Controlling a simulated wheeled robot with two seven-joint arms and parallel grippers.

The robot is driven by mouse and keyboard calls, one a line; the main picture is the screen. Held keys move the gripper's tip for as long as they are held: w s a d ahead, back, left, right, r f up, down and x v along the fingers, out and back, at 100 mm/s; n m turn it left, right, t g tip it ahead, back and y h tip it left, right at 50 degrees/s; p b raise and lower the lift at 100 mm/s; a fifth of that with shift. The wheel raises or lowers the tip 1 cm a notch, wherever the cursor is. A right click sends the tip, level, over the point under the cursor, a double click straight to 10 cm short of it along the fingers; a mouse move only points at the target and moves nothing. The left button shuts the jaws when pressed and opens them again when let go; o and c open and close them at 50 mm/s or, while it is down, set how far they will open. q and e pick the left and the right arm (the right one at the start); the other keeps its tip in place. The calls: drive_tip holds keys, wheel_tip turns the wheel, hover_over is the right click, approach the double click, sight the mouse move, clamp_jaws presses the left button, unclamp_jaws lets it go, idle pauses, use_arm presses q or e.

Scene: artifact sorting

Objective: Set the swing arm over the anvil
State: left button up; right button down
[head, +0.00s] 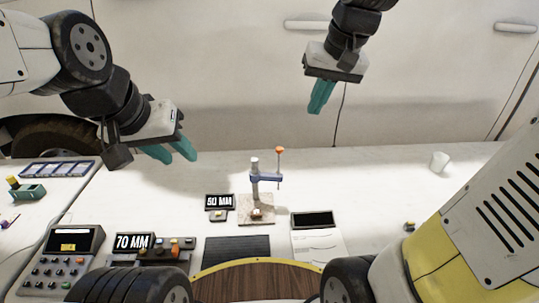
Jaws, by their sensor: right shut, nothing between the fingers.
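The swing arm (268,179) is a blue bar on a grey upright post (255,170) in the middle of the table. It points right from the post, and a thin rod with an orange knob (279,150) stands at its outer end. The post rises from a speckled base plate (266,219). A small brownish piece, seemingly on the anvil (257,213), sits in front of the post; the arm's outer end appears right of it. My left gripper (175,156) is open and empty, left of the post. My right gripper (318,112) is shut and empty, high above and right of it.
A "50 MM" sign (220,202) stands left of the base plate. A "70 MM" sign (133,242), a keypad device (62,260) and a dark mat (237,250) lie nearer. A dark-screened device (313,220) is at right, a white cup (440,161) farther right. Table between is clear.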

drive_tip(key=w+a+f+g, duration=0.1)
drive_tip(key=w+g, duration=0.1)
drive_tip(key=w, duration=1)
drive_tip(key=m+g+h, duration=0.1)
drive_tip(key=g, duration=0.2)
hover_over(271, 177)
drive_tip(key=w+d, duration=0.4)
drive_tip(key=w, duration=0.3)
wheel_tip(271, 177, down, 12)
drive_tip(key=w+a+f+m+g, duration=0.1)
drive_tip(key=w+f, duration=0.3)
drive_tip(key=f, duration=0.6)
drive_tip(key=shift+a+g+h, duration=0.3)
drive_tip(key=shift+a+g, duration=0.2)
drive_tip(key=shift+f, duration=0.15)
drive_tip(key=s+a+f, duration=0.1)
drive_tip(key=s+f, duration=0.5)
drive_tip(key=f, duration=0.3)
drive_tip(key=shift+s+f, duration=0.2)
